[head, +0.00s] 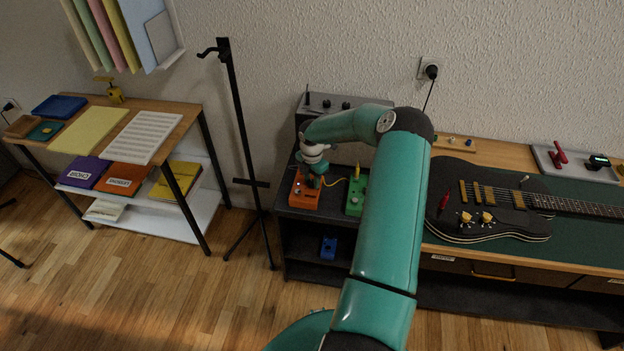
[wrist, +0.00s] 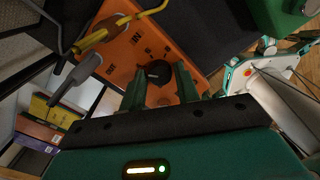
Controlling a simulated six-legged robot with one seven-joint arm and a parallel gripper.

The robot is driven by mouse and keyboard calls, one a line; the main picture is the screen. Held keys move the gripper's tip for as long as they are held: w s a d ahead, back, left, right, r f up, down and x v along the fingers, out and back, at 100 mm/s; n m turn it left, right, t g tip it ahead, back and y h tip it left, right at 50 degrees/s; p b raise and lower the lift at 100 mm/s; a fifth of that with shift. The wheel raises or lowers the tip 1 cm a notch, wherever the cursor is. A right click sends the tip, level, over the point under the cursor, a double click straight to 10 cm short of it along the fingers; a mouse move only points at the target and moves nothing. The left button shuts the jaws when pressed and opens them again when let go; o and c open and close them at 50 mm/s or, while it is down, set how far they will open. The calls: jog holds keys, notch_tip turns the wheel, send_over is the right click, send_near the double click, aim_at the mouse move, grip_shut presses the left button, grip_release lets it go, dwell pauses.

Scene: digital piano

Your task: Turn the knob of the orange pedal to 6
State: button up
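The orange pedal (head: 304,193) stands on the left of the dark shelf top in the head view, under my gripper (head: 314,180). In the wrist view the orange pedal (wrist: 123,52) fills the upper middle, with IN and OUT lettering. Its black knob (wrist: 158,72) lies between the two green fingers of my gripper (wrist: 160,78), one on each side. The fingertips are very close to the knob; I cannot tell whether they press on it. The knob's scale and pointer setting cannot be read. The knob is hidden in the head view.
A green pedal (head: 355,196) stands just right of the orange one, and a yellow cable plug (wrist: 95,38) enters the orange pedal's side. A blue pedal (head: 328,248) is on the shelf below. A black stand (head: 240,130) rises to the left; a guitar (head: 485,205) lies right.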

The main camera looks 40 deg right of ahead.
jog(key=c, duration=0.5)
jog(key=shift+m, duration=0.3)
jog(key=m, duration=0.9)
dwell(0.5)
jog(key=o, duration=1)
jog(key=shift+r, duration=0.1)
